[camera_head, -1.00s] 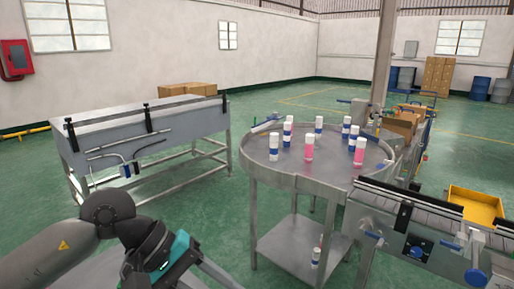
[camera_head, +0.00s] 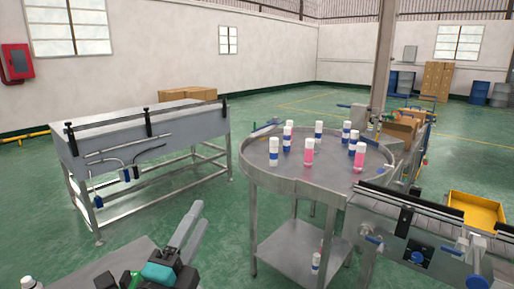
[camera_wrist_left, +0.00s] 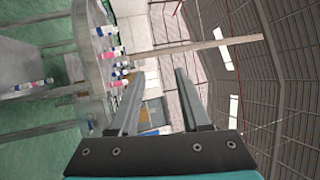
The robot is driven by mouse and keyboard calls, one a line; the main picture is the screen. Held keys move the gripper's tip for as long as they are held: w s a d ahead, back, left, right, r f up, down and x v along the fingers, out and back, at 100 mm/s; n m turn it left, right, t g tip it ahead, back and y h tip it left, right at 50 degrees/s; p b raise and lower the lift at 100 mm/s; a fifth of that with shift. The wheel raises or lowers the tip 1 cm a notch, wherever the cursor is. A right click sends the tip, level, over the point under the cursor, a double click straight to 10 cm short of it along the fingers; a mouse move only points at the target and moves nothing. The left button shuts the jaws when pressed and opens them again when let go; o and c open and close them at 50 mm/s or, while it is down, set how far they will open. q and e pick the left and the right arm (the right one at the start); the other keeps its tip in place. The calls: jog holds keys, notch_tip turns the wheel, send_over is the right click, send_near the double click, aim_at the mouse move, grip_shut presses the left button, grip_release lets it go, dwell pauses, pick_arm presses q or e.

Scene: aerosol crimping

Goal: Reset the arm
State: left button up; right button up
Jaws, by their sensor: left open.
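My left gripper (camera_head: 190,228) is at the bottom of the head view, left of the round table, with its two long grey fingers pointing up and away. In the left wrist view its fingers (camera_wrist_left: 158,98) stand apart with nothing between them. That view is turned on its side and shows the roof and the round table. My right gripper is in neither view.
A round metal table (camera_head: 290,185) holds several white-capped cans, some blue-banded and some pink. A conveyor (camera_head: 410,215) with a yellow tray (camera_head: 476,208) stands at right. A steel bench (camera_head: 150,140) stands at left. A grey surface lies bottom left, with a white-capped item (camera_head: 28,283).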

pick_arm(q)
jog(key=s+a+f+n+g+y, duration=0.35)
jog(key=f+n, duration=0.25)
jog(key=f, duration=0.3)
jog(key=s+a+f+n+g+y, duration=0.2)
jog(key=s+a+f+n+g, duration=0.25)
jog(key=f, duration=0.45)
jog(key=s+d+f+n+g, duration=0.1)
jog(key=s+f+n+g, duration=0.35)
jog(key=s, duration=0.35)
jog(key=s+d+f+n+g, duration=0.1)
jog(key=s+f+n+g, duration=0.3)
jog(key=s+f, duration=0.3)
notch_tip(320, 180, down, 24)
jog(key=s+g+b, duration=0.1)
jog(key=s+b, duration=0.1)
jog(key=b, duration=0.1)
jog(key=s+a+f+g+b, duration=0.1)
jog(key=s+a+f+b, duration=0.1)
jog(key=s+f, duration=1.3)
jog(key=shift+a+f+m+b, duration=0.15)
jog(key=shift+f+m+b, duration=0.15)
jog(key=shift+f+b, duration=0.3)
jog(key=shift+g+h, duration=0.25)
